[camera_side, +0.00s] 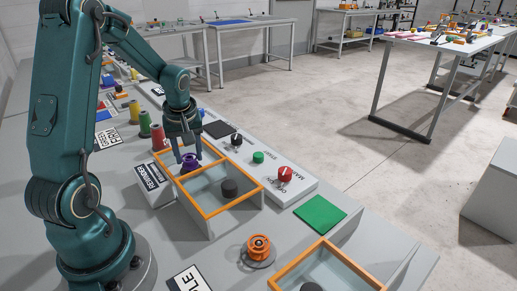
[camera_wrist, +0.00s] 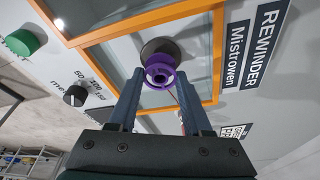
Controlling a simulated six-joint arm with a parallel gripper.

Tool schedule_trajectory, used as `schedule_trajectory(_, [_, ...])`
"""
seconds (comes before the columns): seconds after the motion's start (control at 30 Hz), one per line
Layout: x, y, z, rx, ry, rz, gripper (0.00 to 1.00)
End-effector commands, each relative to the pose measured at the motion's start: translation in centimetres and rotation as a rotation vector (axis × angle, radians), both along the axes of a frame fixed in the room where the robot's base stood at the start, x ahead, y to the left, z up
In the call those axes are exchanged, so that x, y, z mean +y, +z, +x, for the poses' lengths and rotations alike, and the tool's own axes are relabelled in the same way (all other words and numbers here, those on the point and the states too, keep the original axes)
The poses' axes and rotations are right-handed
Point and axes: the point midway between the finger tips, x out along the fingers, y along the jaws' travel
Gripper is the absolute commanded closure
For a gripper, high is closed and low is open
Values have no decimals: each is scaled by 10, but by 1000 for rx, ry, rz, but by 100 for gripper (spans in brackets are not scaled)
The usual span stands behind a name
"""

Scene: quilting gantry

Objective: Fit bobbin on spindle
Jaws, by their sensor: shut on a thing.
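A purple bobbin (camera_side: 188,163) is held between the fingertips of my gripper (camera_side: 189,152), at the left part of an orange-framed box (camera_side: 223,208) labelled Rewinder. In the wrist view the purple bobbin (camera_wrist: 160,70) sits between the two fingers of my gripper (camera_wrist: 160,76), its hollow end facing the camera. A dark round piece (camera_wrist: 157,47) shows behind the bobbin inside the orange frame (camera_wrist: 142,20); I cannot tell whether they touch. A dark cylinder (camera_side: 229,188) stands in the right part of the box. No bare spindle shaft can be made out.
An orange bobbin (camera_side: 259,246) stands on a grey disc. A second orange-framed box (camera_side: 335,255) is at the front right. A panel with a red knob (camera_side: 285,174) and green button (camera_side: 258,157) borders the box. Coloured thread cones (camera_side: 144,123) stand behind it.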

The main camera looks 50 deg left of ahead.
Motion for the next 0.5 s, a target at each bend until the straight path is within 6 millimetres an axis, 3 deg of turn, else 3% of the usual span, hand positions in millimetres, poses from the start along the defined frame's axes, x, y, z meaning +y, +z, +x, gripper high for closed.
schedule_trajectory(0.5, [0, -13, 0, 0, 0, -1, 100])
